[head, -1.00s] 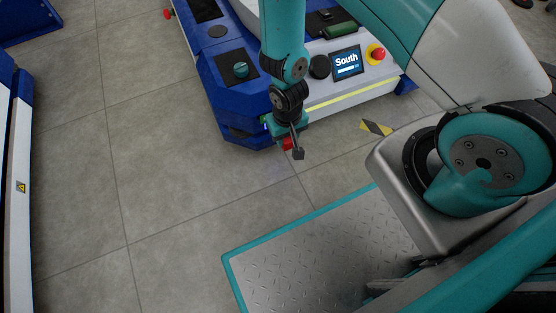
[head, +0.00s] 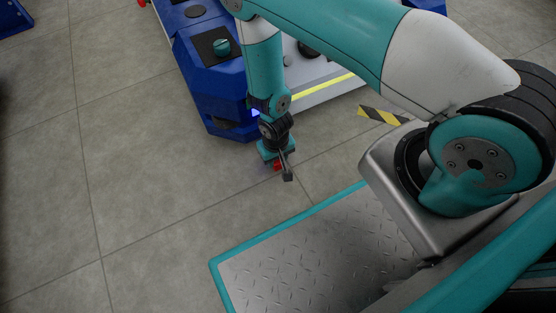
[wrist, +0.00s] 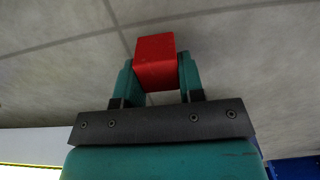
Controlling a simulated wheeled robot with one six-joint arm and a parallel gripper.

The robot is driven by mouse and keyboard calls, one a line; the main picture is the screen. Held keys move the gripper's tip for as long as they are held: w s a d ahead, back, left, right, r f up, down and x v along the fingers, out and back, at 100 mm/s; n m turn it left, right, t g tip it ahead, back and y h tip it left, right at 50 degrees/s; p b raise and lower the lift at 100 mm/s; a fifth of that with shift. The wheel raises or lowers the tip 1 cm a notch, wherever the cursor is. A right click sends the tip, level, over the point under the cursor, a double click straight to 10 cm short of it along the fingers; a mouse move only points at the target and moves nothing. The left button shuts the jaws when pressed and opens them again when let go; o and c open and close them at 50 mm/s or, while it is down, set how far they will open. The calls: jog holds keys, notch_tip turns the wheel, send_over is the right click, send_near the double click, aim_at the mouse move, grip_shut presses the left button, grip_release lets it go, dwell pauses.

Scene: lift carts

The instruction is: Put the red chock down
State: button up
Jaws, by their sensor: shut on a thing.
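The red chock (wrist: 156,60) is between the two teal fingers of my gripper (wrist: 159,75) in the wrist view, with grey floor behind it. In the head view, my gripper (head: 277,164) points down beside the blue corner of the cart (head: 212,95), and only a small red part of the chock (head: 278,167) shows. My gripper is shut on the chock. I cannot tell whether the chock touches the floor.
My metal tread-plate deck (head: 310,255) lies in front. A yellow-and-black striped marking (head: 382,116) is at the right of the cart. The tiled floor (head: 150,190) at left is clear.

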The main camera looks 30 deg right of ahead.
jog(key=shift+f, duration=0.4)
jog(key=shift+f, duration=0.2)
jog(key=o, duration=0.9)
jog(key=shift+o, duration=0.2)
jog(key=shift+r, duration=0.15)
